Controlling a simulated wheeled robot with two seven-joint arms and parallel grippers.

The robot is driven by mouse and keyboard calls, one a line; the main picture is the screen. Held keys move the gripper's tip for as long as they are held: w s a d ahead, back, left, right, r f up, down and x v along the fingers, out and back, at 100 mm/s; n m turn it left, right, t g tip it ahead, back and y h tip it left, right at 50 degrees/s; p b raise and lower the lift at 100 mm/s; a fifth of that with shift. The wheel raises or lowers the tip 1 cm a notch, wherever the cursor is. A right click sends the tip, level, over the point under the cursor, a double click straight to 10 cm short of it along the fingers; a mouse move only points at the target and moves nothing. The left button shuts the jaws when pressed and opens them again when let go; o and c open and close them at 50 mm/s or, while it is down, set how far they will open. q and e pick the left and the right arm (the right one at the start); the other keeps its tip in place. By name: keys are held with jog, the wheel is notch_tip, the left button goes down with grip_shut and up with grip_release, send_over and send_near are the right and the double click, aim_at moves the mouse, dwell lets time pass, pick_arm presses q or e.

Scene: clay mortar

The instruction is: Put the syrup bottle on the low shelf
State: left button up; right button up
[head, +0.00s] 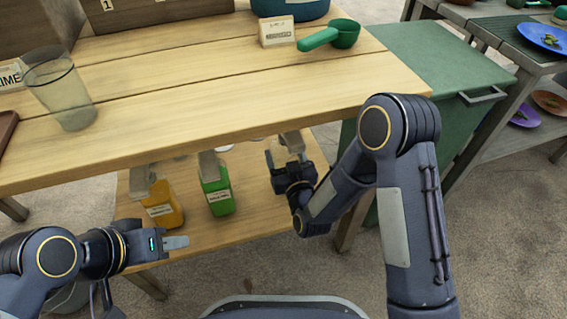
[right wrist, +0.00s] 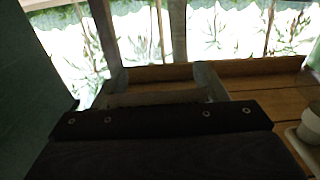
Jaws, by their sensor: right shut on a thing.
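My right gripper (head: 286,158) reaches under the table edge, over the right part of the low shelf (head: 240,228). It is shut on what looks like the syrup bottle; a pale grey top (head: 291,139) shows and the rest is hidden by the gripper. In the right wrist view a dim brownish band (right wrist: 158,97) lies between the two fingers. I cannot tell whether the bottle touches the shelf. My left gripper (head: 176,243) is empty in front of the shelf's left part; its fingers overlap from this side, so its opening is unclear.
An orange bottle (head: 163,204) and a green bottle (head: 217,195) stand on the low shelf, left of my right gripper. The tabletop (head: 200,110) overhangs the shelf. It bears a clear glass (head: 62,92), a label card (head: 277,31) and a green scoop (head: 342,35). A green cabinet (head: 425,60) stands at right.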

notch_tip(320, 180, down, 2)
jog(key=shift+f+b, duration=0.2)
jog(key=shift+b, duration=0.15)
jog(key=shift+r, duration=0.1)
jog(key=o, duration=1.1)
jog(key=v, duration=1.2)
